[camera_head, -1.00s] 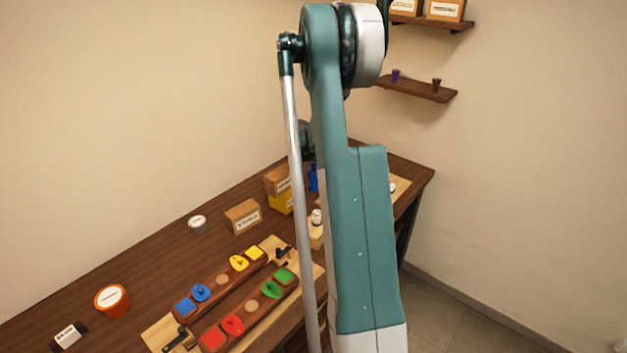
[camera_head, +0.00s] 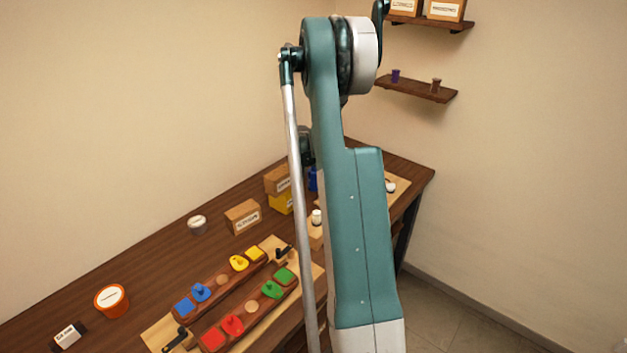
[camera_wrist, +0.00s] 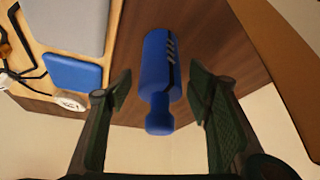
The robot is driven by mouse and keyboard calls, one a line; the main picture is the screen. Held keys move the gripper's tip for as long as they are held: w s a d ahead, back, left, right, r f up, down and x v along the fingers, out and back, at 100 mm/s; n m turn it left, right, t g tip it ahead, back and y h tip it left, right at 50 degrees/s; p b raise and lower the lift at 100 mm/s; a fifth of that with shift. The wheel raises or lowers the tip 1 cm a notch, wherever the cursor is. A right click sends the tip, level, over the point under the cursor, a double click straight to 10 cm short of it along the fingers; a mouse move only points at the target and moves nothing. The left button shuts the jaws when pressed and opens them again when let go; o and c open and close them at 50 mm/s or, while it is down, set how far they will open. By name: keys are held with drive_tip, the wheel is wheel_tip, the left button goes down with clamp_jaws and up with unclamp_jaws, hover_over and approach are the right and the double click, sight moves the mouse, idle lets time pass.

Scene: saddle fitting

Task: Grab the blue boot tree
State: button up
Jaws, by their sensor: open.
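The blue boot tree (camera_wrist: 158,75) shows in the wrist view as a blue rounded body with a narrower knob end toward me. It stands on the brown table top. My gripper (camera_wrist: 163,88) is open, with one dark finger on each side of the boot tree's near end and a visible gap on both sides. In the head view only a small blue part of it (camera_head: 313,180) shows, between my arm's rod and upper link.
A light wooden board (camera_wrist: 45,78) with a blue block (camera_wrist: 73,73) and a grey block lies left in the wrist view. In the head view, cardboard boxes (camera_head: 242,217) and a yellow box (camera_head: 281,204) stand nearby. Wall shelves (camera_head: 415,90) are at the upper right.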

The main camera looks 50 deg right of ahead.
drive_tip(key=c, duration=1.1)
drive_tip(key=shift+r, duration=0.15)
wheel_tip(320, 180, up, 10)
drive_tip(key=shift+f, duration=0.15)
idle(0.3)
